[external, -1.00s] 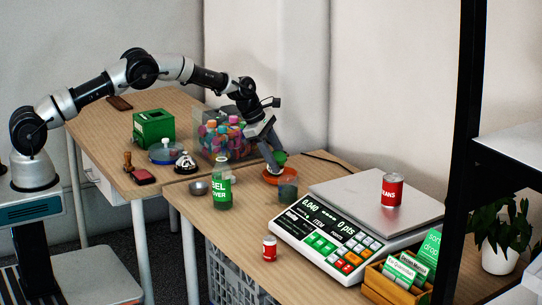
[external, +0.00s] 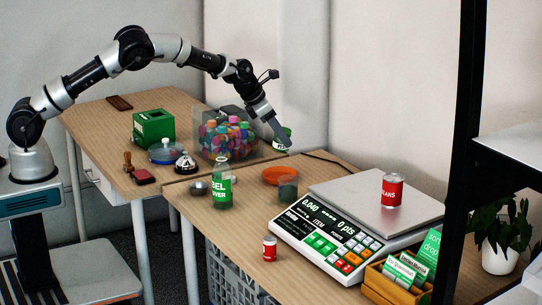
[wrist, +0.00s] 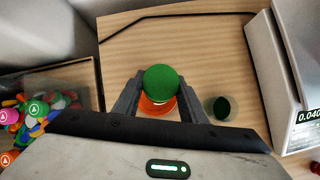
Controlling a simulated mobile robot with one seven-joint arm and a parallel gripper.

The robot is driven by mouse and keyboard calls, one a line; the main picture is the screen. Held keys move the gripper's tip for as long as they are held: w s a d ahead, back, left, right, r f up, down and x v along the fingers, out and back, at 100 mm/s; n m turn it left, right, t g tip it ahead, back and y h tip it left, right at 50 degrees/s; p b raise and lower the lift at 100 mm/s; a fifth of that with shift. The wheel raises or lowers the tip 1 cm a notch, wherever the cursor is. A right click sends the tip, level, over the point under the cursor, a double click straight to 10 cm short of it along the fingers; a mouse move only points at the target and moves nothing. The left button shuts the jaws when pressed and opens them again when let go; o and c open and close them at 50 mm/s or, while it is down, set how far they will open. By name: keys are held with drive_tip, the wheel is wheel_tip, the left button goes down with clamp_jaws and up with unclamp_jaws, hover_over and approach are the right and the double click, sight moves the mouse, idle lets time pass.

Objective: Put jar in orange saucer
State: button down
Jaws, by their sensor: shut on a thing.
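The jar (external: 283,133) has a green lid and is raised above the table, between the fingers of my gripper (external: 284,145). In the wrist view the round green lid (wrist: 163,84) fills the space between the two fingertips (wrist: 160,98) and hides most of the jar's body. The orange saucer (external: 279,175) lies on the table below the held jar, with a clear gap between them. In the wrist view the saucer (wrist: 157,110) shows partly behind the jar. The part of the saucer in sight looks empty.
A clear cup (external: 288,188) with dark green contents stands close right of the saucer. The scale (external: 330,235) with a red can (external: 392,190) is further right. A clear bin of colourful pieces (external: 222,137) stands left. A green-labelled bottle (external: 221,188) is in front.

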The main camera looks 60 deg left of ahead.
drive_tip(key=n, duration=0.2)
drive_tip(key=n+t, duration=0.1)
drive_tip(key=shift+s+a+r+y, duration=0.1)
drive_tip(key=shift+a+r+y, duration=0.25)
drive_tip(key=shift+y, duration=0.05)
drive_tip(key=shift+a+f+n, duration=0.2)
drive_tip(key=shift+f+n, duration=0.05)
drive_tip(key=shift+n, duration=0.15)
wheel_tip(320, 180, down, 9)
drive_tip(key=b, duration=0.2)
drive_tip(key=shift+f+b, duration=0.1)
drive_tip(key=shift+b, duration=0.25)
drive_tip(key=shift+f, duration=0.15)
drive_tip(key=c, duration=1.1)
unclamp_jaws()
drive_tip(key=shift+s+r, duration=0.1)
drive_tip(key=shift+r, duration=0.25)
drive_tip(key=p+v, duration=0.2)
drive_tip(key=v, duration=0.9)
drive_tip(key=shift+s, duration=0.3)
